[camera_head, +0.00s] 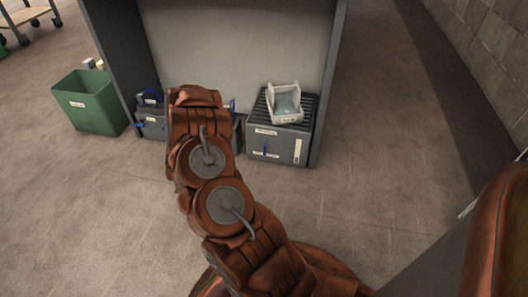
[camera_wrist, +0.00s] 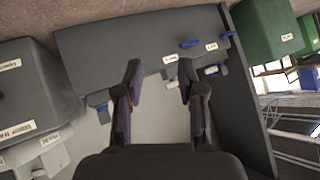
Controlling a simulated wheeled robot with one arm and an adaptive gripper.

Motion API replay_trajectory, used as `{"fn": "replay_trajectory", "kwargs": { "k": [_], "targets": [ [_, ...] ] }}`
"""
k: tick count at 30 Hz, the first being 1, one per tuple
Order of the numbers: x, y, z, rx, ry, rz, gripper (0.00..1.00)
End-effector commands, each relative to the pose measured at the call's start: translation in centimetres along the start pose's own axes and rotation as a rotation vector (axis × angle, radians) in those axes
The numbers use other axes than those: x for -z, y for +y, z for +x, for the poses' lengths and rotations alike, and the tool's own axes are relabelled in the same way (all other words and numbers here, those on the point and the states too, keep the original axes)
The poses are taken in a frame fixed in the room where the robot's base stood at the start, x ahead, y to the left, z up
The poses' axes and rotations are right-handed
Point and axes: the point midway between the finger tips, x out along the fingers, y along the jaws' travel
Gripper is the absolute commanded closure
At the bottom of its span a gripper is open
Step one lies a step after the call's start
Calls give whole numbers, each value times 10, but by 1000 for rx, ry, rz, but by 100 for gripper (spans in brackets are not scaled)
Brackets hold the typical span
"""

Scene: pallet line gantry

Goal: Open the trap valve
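No label naming the trap valve is legible, so I cannot tell which part it is. In the wrist view a blue lever (camera_wrist: 190,44) and a second blue handle (camera_wrist: 228,34) sit near small white labels on a dark grey unit (camera_wrist: 110,48). A smaller blue part (camera_wrist: 102,107) shows left of the fingers. My gripper (camera_wrist: 159,80) is open and empty, its two dark fingers apart in front of that unit and short of the lever.
A grey box (camera_head: 278,148) with a slatted top carries a pale tray (camera_head: 285,104) and has a blue part on its front. A green bin (camera_head: 91,104) stands at the left. Dark upright panels flank the units. The floor (camera_head: 390,190) at the right is clear.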

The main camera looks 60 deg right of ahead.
Motion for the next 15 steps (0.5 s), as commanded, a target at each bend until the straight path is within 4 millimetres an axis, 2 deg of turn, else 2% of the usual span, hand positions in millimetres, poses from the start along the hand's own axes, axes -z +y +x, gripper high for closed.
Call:
{"fn": "replay_trajectory", "kwargs": {
  "k": [1, 7, 11, 15],
  "targets": [
    [-2, 25, 13, -36, 43, 8, 61],
    [5, 115, 40, -165, 234, 12, 61],
    [12, 175, 46, -248, 366, -10, 61],
    [19, 236, 40, -333, 506, -54, 61]
  ]
}}
